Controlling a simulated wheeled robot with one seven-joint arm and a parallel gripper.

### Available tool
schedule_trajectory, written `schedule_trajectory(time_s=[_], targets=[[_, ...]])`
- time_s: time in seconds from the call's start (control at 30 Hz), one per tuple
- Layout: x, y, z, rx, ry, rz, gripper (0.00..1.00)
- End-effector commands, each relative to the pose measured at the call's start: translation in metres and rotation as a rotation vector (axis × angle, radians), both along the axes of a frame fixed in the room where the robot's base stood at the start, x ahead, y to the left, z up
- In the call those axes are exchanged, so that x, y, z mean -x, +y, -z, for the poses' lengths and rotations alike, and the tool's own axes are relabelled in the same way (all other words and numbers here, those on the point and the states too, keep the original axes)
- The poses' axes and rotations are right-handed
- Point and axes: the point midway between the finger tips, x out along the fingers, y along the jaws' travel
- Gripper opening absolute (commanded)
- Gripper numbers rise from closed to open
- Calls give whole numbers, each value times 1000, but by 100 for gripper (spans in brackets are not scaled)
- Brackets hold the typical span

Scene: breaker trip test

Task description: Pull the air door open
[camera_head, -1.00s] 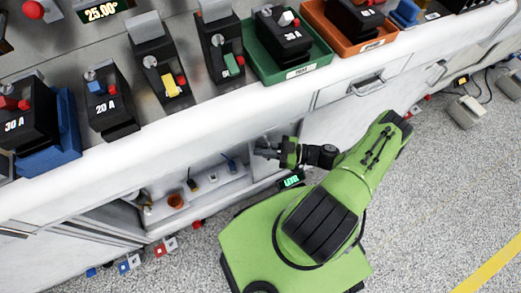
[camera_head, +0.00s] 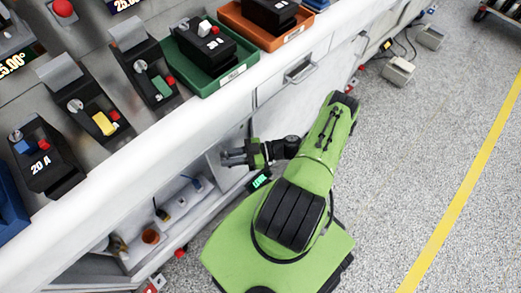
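My gripper (camera_head: 229,157) is at the front of the white bench, below the worktop and beside the open lower compartment. Its dark fingers point left and look apart, with nothing seen between them. No door labelled air can be read. A pale upright panel (camera_head: 238,136) stands by the fingers at the compartment's right side; I cannot tell whether it is a door or a side wall, or whether the fingers touch it. The open compartment (camera_head: 200,205) holds a shelf with several small items, including an orange-brown cup (camera_head: 150,236).
A drawer handle (camera_head: 300,69) juts from the bench front above my arm. Breakers, a green tray (camera_head: 212,82) and an orange tray (camera_head: 262,36) stand on the worktop. Grey boxes with cables (camera_head: 398,71) lie on the floor behind. The speckled floor at right is clear up to a yellow line (camera_head: 455,195).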

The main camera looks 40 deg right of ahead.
Motion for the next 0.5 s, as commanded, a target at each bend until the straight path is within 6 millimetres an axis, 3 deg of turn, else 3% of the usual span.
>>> schedule_trajectory(time_s=[0.3, 0.5], targets=[[51, -77, 1, 5, -2, 8, 22], [70, -106, 1, 3, -1, 4, 22]])
